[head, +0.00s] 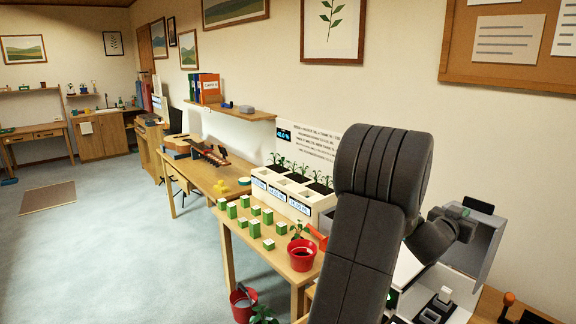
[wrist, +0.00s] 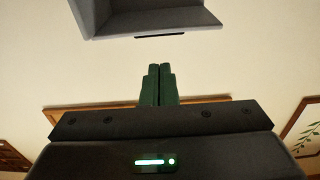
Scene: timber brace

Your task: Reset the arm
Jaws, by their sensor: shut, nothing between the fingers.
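My gripper (wrist: 157,86) shows in the wrist view. Its two dark green fingers are together, with nothing between them. They point toward a cream wall and a grey open-fronted box (wrist: 145,18) at the top of that view. In the head view my arm rises large at the right of centre and bends down to the right. The wrist end is beside a grey box with an open lid (head: 478,240). The fingers are hidden or too small to make out in the head view.
A wooden table (head: 262,262) left of my arm holds green-and-white blocks (head: 254,228), a red pot (head: 302,254) and a white planter (head: 290,195) with seedlings. A red bucket (head: 243,303) stands on the floor. A shelf (head: 230,110) is on the wall.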

